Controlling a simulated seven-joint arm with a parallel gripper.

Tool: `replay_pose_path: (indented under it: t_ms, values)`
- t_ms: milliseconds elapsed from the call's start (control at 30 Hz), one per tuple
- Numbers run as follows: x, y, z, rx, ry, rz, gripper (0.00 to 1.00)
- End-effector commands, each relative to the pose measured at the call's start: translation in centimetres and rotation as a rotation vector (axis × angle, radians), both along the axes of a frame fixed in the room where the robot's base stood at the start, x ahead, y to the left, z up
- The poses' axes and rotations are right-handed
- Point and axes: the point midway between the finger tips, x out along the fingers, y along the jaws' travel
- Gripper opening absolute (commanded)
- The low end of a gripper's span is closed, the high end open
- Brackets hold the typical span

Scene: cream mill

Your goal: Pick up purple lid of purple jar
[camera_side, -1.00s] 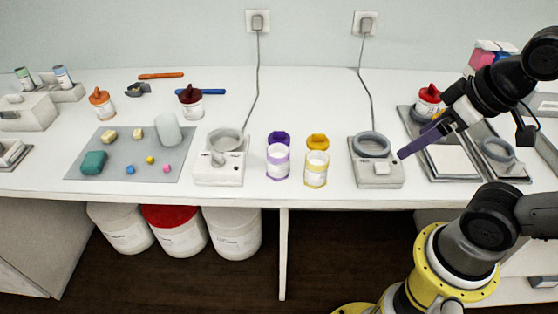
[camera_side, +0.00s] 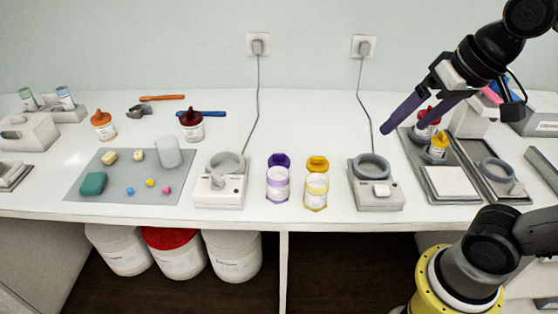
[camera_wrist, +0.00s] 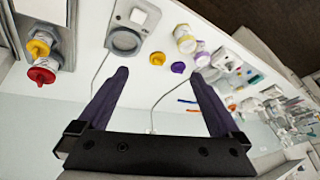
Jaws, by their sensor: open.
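The purple jar (camera_side: 278,187), white with purple bands, stands upright mid-table. Its purple lid (camera_side: 279,160) lies directly behind it on the table. In the wrist view the purple lid (camera_wrist: 178,67) shows between my fingers in the picture, close to the right fingertip, and the purple jar (camera_wrist: 202,59) is just beyond that tip. My gripper (camera_side: 404,124) is open and empty, raised above the table to the right of the lid and well apart from it. Its dark purple fingers also show in the wrist view (camera_wrist: 160,73).
A yellow jar (camera_side: 316,193) and yellow lid (camera_side: 317,163) stand right of the purple pair. A scale with a grey ring (camera_side: 376,196) is further right. A grey tray (camera_side: 470,154) holds red-topped (camera_side: 423,131) and yellow-topped (camera_side: 437,147) bottles. Another device (camera_side: 220,190) is left.

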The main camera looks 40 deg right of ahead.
Motion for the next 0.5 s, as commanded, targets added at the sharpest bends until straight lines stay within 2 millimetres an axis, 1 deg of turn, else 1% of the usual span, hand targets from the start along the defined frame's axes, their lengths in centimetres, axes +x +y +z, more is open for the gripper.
replay_pose_path:
  t_ms: [33,100,167,233,367,400,467,500]
  values:
    - [1.6,0.1,1.0,0.020,0.020,-0.038,1.00]
    - [3.8,0.2,2.3,0.050,0.047,-0.099,1.00]
    - [5.9,0.4,3.2,0.073,0.074,-0.148,1.00]
    - [8.5,0.5,3.9,0.095,0.107,-0.203,1.00]
    - [13.5,1.0,4.0,0.124,0.170,-0.291,1.00]
    - [15.0,1.2,3.8,0.130,0.190,-0.315,1.00]
    - [17.2,1.5,3.2,0.136,0.221,-0.346,1.00]
    - [18.7,1.6,2.7,0.140,0.239,-0.366,1.00]
